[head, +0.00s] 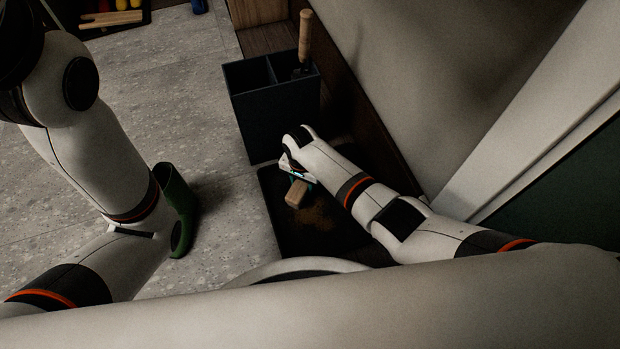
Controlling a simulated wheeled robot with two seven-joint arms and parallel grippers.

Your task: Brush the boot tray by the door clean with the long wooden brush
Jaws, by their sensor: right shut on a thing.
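The boot tray (284,238) is a dark, flat tray on the floor, with a brown patch of dirt (318,214) on it. My right gripper (298,180) is over the tray's far part and shut on the wooden brush (297,194). Only a pale wooden block end of the brush shows clearly; the gripper hides the rest, and I cannot tell whether it touches the tray. My right arm covers the tray's right side. My left arm crosses the left of the picture, but its gripper is not in view.
A dark two-compartment bin (270,110) stands just behind the tray, with a wooden-handled tool (305,40) upright in it. A green boot (177,205) stands left of the tray, close by my left arm. A wall rises on the right. Grey floor is open at left.

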